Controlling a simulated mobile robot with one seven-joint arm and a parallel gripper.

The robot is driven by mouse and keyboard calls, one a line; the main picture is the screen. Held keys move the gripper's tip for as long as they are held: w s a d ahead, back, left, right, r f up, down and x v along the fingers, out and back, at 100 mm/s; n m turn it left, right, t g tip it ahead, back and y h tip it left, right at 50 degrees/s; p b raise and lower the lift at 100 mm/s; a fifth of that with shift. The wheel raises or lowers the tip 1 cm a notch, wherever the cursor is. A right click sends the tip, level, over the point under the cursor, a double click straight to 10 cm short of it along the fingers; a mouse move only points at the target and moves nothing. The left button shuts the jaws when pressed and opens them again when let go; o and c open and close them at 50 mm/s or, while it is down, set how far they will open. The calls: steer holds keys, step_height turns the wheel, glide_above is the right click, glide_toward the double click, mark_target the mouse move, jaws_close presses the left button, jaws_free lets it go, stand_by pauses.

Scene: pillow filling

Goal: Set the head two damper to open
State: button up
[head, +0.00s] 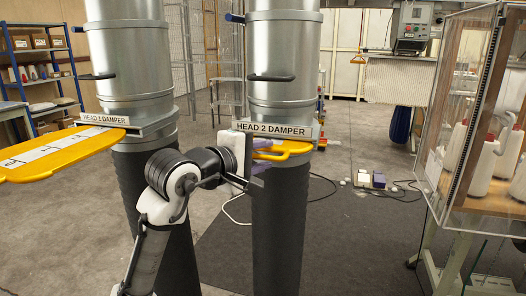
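The head 2 damper is on the right metal duct, under the "HEAD 2 DAMPER" label (272,129). Its yellow slide plate (290,150) shows only as a short end with a loop handle, close to the duct. My gripper (262,160) is beside this handle on its left, with pale purple fingers near the yellow edge. The wrist and plate hide part of the fingers, so I cannot tell whether they touch or grip the handle. The head 1 damper's yellow plate (60,156) on the left duct sticks far out to the left.
The left duct (127,55) stands close behind my arm. A clear-walled cabinet (425,160) with white cones is at the right. Blue shelves (12,60) stand at the back left.

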steer(key=shift+w+d, duration=0.15)
steer(key=shift+f, duration=0.1)
jaws_close()
